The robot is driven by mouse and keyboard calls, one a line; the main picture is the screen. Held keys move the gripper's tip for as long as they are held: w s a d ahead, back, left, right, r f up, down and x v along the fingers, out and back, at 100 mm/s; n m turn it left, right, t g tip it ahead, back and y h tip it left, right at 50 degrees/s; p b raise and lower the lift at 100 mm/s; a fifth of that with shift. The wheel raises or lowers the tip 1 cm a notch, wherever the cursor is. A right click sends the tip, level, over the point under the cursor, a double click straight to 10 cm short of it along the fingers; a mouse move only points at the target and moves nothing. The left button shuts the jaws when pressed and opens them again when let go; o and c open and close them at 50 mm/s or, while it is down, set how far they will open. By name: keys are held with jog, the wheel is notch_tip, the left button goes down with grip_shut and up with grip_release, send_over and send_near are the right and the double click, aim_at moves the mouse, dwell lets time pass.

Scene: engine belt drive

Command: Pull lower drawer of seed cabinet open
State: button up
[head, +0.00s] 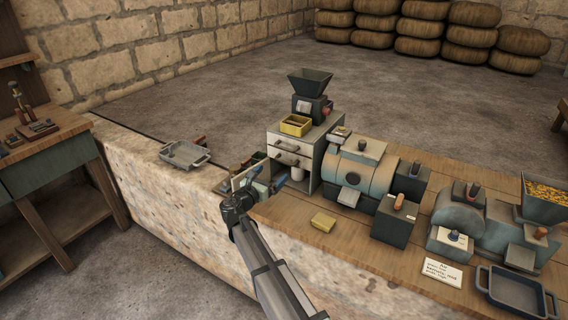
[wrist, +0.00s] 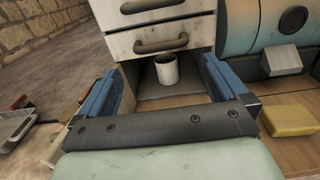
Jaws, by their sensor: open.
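The seed cabinet (head: 319,150) is a small pale box on the counter with two drawers, each with a dark bar handle. The lower drawer (head: 286,161) is below the upper drawer (head: 289,147); both look closed. In the wrist view the lower drawer (wrist: 187,38) and its curved handle (wrist: 161,45) are just ahead, with the upper drawer (wrist: 150,12) cut off by the top edge. My gripper (head: 268,178) is open and empty in front of the cabinet. Its blue fingers (wrist: 163,76) are spread wide below and either side of the handle, apart from it.
A white cup (wrist: 167,70) stands in the open bay under the lower drawer. A teal drum machine (head: 364,173) stands right of the cabinet. A yellow block (head: 323,222) lies on the counter in front. A metal tray (head: 184,155) lies to the left.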

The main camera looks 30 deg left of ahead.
aim_at(284, 162)
jog(key=w, duration=0.9)
jog(key=shift+w, duration=0.25)
jog(key=shift+c, duration=0.5)
